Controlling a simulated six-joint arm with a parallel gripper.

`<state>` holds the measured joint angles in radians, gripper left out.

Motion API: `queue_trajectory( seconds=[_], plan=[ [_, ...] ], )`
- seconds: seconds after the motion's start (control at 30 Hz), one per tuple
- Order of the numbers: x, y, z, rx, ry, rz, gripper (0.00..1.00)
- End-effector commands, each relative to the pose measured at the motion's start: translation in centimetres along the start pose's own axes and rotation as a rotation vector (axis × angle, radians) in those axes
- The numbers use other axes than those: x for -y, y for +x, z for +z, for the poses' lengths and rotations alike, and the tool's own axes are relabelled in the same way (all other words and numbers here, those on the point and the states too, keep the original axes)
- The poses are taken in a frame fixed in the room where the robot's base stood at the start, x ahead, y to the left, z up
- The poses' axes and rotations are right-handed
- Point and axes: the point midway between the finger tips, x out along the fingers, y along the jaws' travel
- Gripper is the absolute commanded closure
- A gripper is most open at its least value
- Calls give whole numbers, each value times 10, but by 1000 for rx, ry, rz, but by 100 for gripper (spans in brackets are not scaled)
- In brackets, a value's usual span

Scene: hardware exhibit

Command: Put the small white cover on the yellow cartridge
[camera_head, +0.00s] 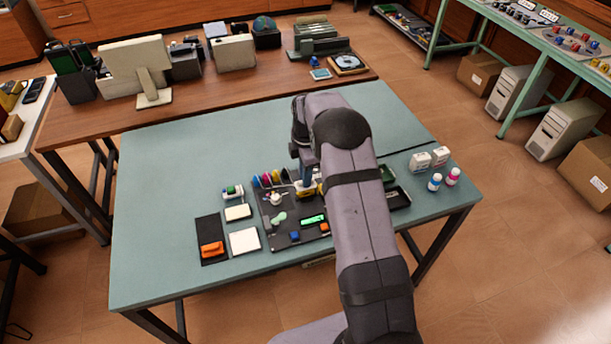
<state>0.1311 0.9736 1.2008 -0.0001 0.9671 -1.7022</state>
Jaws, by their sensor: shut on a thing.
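My gripper (306,184) points down over the dark board (266,221) on the teal table. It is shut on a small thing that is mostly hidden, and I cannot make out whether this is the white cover. A row of small coloured cartridges (266,180) stands at the back of the board, just left of my gripper. A yellow patch shows low at my gripper, but I cannot tell whether it is the yellow cartridge. My arm hides the right part of the board.
Left of the board lie a white pad (244,241), a smaller white block (238,212) and an orange item (211,249) on a black mat. Two bottles (435,182) and two white boxes (420,162) stand at the right. The table's far left is clear.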

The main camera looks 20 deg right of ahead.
Motion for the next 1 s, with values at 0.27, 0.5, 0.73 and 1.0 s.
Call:
queue_trajectory(
  seconds=[0.27, 0.5, 0.73, 1.0],
  plan=[
    [0, 0, 0, 0, 0, 0, 100],
    [0, 1, 0, 0, 0, 0, 100],
    [0, 4, 0, 0, 0, 0, 100],
    [0, 6, 0, 0, 0, 0, 100]
  ],
)
